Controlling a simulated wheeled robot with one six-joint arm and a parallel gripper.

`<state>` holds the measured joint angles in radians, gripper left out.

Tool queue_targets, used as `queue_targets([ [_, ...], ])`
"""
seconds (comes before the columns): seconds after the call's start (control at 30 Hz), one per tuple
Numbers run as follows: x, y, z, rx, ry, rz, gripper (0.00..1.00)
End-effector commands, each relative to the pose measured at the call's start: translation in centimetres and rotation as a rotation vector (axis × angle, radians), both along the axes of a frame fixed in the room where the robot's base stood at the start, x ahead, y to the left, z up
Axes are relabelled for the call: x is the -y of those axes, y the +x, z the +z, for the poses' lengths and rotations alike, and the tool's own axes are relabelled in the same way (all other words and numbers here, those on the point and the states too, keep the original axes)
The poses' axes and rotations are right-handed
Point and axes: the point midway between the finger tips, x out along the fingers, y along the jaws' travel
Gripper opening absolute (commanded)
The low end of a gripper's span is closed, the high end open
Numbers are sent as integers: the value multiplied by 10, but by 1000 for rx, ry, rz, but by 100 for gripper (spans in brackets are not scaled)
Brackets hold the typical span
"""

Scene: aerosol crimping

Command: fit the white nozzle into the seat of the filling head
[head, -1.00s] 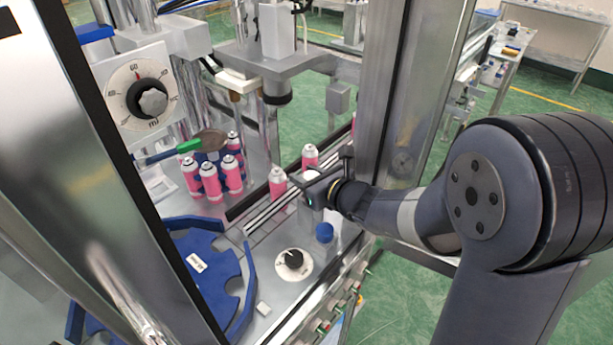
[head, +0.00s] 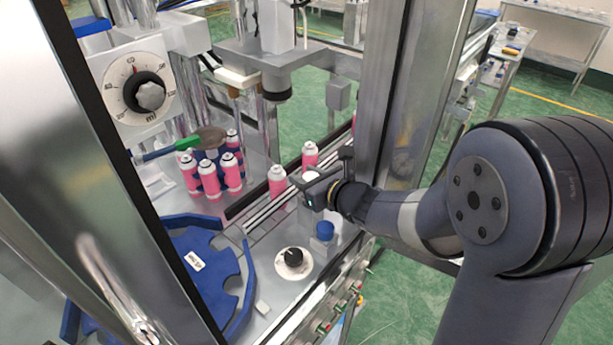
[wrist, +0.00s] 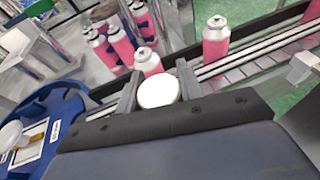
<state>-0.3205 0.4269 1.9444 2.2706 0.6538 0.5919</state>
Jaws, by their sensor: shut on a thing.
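The white nozzle (wrist: 158,92) shows in the wrist view as a round white top between the two jaws of my gripper (wrist: 158,88). My gripper is shut on it. In the head view my gripper (head: 308,184) is over the conveyor side, right of a pink can, and its jaws hide most of the nozzle. A dark cylinder under a metal bracket, which looks like the filling head (head: 277,84), hangs farther back and above. It is apart from my gripper. I cannot see its seat from here.
Pink cans stand along the conveyor (head: 262,212), one (head: 277,184) close to my gripper. Several more (head: 209,180) stand at the left. A blue star wheel (head: 205,262), a blue cap (head: 325,231) and a dial (head: 294,262) lie nearer. A metal post (head: 395,100) rises right of my gripper.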

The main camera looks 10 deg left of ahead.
Motion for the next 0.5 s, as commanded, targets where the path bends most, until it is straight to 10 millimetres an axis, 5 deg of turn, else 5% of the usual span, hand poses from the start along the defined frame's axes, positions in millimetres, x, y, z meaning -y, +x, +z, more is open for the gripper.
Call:
queue_targets([
  [0.5, 0, 0, -13, 1, 1, 0, 9],
])
